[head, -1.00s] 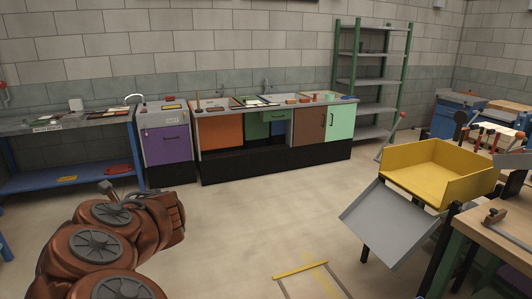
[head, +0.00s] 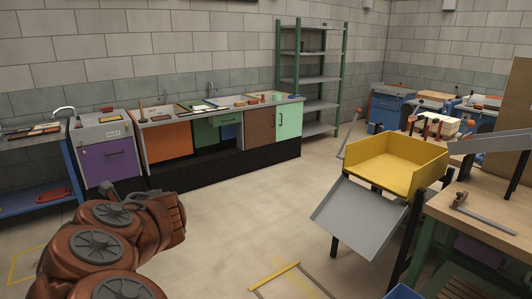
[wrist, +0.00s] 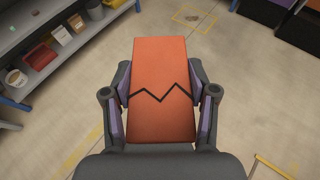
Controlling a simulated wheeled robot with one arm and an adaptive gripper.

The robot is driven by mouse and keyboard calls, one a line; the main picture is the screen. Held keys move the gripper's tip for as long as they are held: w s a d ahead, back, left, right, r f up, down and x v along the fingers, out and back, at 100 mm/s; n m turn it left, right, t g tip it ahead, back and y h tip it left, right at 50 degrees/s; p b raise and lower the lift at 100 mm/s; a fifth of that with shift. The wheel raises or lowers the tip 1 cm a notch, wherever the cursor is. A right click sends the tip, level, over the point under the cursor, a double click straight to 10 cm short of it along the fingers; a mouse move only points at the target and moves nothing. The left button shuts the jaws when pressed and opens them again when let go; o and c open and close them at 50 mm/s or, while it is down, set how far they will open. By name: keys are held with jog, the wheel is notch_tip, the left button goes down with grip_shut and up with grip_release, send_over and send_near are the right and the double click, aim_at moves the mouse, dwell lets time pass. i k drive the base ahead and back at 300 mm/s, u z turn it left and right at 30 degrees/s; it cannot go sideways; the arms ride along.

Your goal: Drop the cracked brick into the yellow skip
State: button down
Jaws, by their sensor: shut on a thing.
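In the wrist view my gripper (wrist: 162,103) is shut on an orange brick with a black zigzag crack line, the cracked brick (wrist: 165,65). The fingers press on its left and right sides, and it is held above the floor. In the head view my copper-coloured arm is at the lower left; the gripper and brick are not visible there. The yellow skip (head: 407,180) stands at the right of the head view, open at the top and front, with a grey sloping chute (head: 360,218) below its front edge. The skip's inside looks empty from here.
A wooden workbench (head: 480,212) with tools stands right of the skip. A counter with coloured cupboards (head: 218,147) and a green shelf rack (head: 312,88) line the back wall. The floor (head: 250,225) between is clear, with a yellow-marked strip (head: 274,278) in front.

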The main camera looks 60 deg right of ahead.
aim_at(401, 168)
jog(key=z, duration=1.45)
jog(key=i, duration=2.15)
jog(key=z, duration=2.55)
jog(key=i, duration=0.85)
jog(key=u, duration=1.1)
jog(key=i, duration=0.5)
